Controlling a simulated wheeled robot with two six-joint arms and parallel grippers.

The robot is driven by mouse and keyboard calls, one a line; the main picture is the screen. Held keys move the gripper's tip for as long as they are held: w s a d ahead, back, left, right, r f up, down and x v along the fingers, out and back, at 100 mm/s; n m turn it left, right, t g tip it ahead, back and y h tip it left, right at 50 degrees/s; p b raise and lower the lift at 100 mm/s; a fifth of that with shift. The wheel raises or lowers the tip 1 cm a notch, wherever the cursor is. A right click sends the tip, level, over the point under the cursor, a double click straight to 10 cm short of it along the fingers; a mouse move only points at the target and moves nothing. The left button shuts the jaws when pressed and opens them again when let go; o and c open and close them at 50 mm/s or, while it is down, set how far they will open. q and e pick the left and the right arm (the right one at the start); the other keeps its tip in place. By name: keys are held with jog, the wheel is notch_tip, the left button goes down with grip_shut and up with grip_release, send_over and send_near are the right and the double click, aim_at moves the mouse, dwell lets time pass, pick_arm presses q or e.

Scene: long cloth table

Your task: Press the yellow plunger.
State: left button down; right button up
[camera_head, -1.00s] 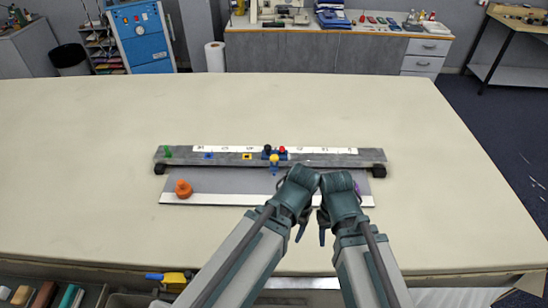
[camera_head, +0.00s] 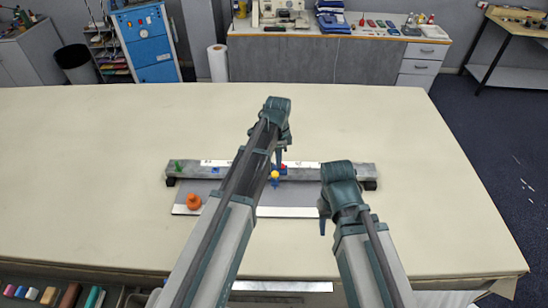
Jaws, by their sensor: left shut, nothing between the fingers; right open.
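The yellow plunger (camera_head: 275,174) is a small round knob at the front of a blue carriage (camera_head: 275,184) on the grey ruled rail (camera_head: 330,171). A red knob (camera_head: 284,168) shows just behind it. The black knob is hidden by my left gripper. My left gripper (camera_head: 279,161) points down, shut and empty, just behind the yellow plunger in the picture. I cannot tell whether it touches anything. My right gripper (camera_head: 322,230) is open and empty, low at the right of the carriage, in front of the rail's right part.
A green knob (camera_head: 178,166) and a blue mark (camera_head: 215,171) are on the rail's left part. An orange knob (camera_head: 194,202) stands on the grey plate (camera_head: 265,198) before the rail. The cloth table (camera_head: 100,150) is clear to the left and behind.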

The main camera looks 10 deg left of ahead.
pick_arm(q)
notch_tip(320, 180, up, 3)
jog(key=m+p, duration=0.2)
send_over(274, 174)
jog(key=shift+s+a+r, duration=0.1)
jog(key=shift+s+a, duration=0.05)
jog(key=shift+a, duration=0.15)
pick_arm(e)
notch_tip(274, 174, up, 3)
jog(key=shift+r, duration=0.1)
pick_arm(q)
jog(key=f+b, duration=1.4)
jog(key=shift+w+d, duration=0.2)
jog(key=shift+d, duration=0.1)
pick_arm(e)
notch_tip(274, 174, down, 14)
